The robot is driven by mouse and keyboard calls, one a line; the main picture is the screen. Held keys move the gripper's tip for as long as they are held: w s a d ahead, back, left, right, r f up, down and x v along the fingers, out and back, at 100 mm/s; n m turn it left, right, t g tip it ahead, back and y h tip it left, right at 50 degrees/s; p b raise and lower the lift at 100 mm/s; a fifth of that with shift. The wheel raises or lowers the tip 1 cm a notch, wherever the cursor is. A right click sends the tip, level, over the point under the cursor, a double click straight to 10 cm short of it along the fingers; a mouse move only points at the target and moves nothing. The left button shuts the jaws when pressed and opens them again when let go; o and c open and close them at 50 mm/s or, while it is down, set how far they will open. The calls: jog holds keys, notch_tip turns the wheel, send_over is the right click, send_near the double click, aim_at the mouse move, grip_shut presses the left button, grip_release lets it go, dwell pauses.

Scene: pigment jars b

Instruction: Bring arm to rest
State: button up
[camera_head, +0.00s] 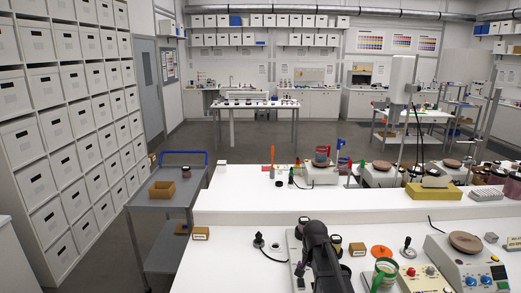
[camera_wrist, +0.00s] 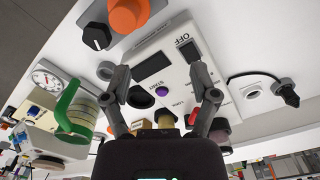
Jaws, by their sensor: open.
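My gripper (camera_wrist: 164,84) is open in the wrist view, its two grey fingers spread apart with nothing between them. Beyond the fingers lies a white device (camera_wrist: 178,65) with a dark display, a purple button and a switch marked OFF. My dark arm (camera_head: 318,250) reaches over the white bench in the head view and covers part of a device there. The fingertips cannot be made out in the head view.
A grey cart (camera_head: 160,207) stands left. The bench's left part is mostly clear.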

jog(key=s+f+n+b, duration=0.6)
jog(key=s+f+b, duration=0.3)
jog(key=s, duration=0.6)
jog(key=shift+s+f, duration=0.15)
jog(key=shift+f, duration=0.25)
